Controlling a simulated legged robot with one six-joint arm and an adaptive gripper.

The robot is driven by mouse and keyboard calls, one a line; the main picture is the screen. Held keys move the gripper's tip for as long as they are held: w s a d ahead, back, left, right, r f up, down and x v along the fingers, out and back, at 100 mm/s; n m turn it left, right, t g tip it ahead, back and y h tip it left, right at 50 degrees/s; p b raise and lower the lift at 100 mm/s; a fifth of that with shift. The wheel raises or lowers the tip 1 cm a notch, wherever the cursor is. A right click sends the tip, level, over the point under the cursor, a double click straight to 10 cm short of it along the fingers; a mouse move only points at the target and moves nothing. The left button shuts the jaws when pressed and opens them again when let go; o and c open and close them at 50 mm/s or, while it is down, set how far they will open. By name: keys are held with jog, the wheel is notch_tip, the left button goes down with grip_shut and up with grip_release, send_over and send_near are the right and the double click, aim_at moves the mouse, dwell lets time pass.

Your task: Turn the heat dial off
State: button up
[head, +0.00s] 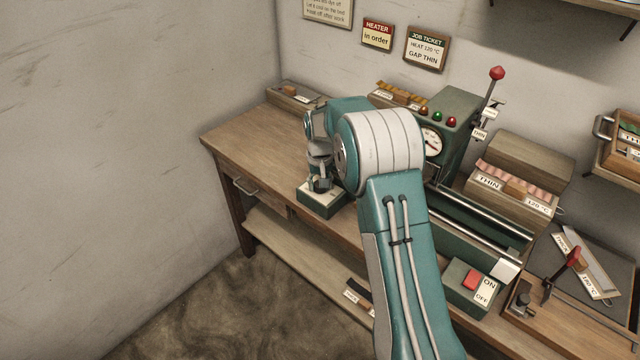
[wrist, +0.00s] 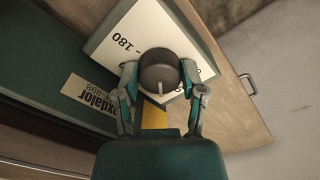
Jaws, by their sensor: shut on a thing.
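The heat dial is a dark round knob (wrist: 158,66) with a pale pointer line, on a white-topped green box (wrist: 108,36). In the wrist view the pointer line faces down the picture, toward my gripper's palm. The number 180 is printed on the white face left of the knob; other marks at the right are partly covered. My gripper (wrist: 159,78) is shut on the knob, one finger at each side. In the head view the box (head: 321,207) stands on the bench's left part, with my gripper (head: 319,184) over it; the knob is mostly hidden there.
The wooden bench (head: 245,128) runs along the wall. A green machine with a gauge (head: 432,140), lamps and a red-knobbed lever (head: 496,74) stands behind my arm. An ON/OFF switch box (head: 470,283) is at the front right.

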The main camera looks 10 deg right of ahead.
jog(key=n, duration=0.4)
jog(key=shift+n, duration=0.3)
jog(key=n, duration=0.3)
jog(key=shift+w+n, duration=0.1)
jog(key=shift+n, duration=0.3)
jog(key=n, duration=0.4)
jog(key=shift+n, duration=2.1)
jog(key=o, duration=1.1)
jog(key=shift+o, duration=0.2)
notch_tip(320, 180, up, 12)
